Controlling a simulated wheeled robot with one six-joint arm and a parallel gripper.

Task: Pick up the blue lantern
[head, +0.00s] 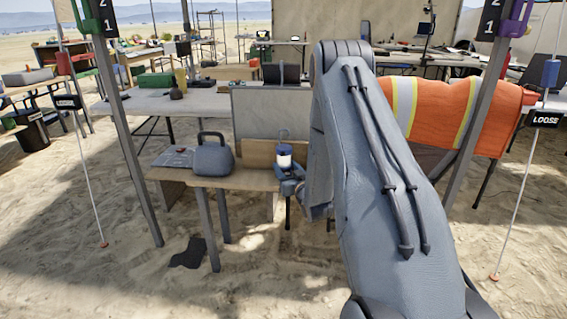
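The blue lantern (285,156) is upright at the right end of a low wooden table (240,181). It has a pale, lit-looking middle, a dark blue cap and a thin handle on top. My gripper (288,174) is at the lantern's lower part, at the end of my arm, which reaches down from the right. The gripper overlaps the lantern's base in the view. The fingers are small and partly hidden, so I cannot tell whether they are closed on the lantern or only close to it.
A grey panel (262,115) stands behind. Canopy poles (131,140) flank the space. An orange vest (440,110) hangs at right. Sandy ground in front is mostly clear.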

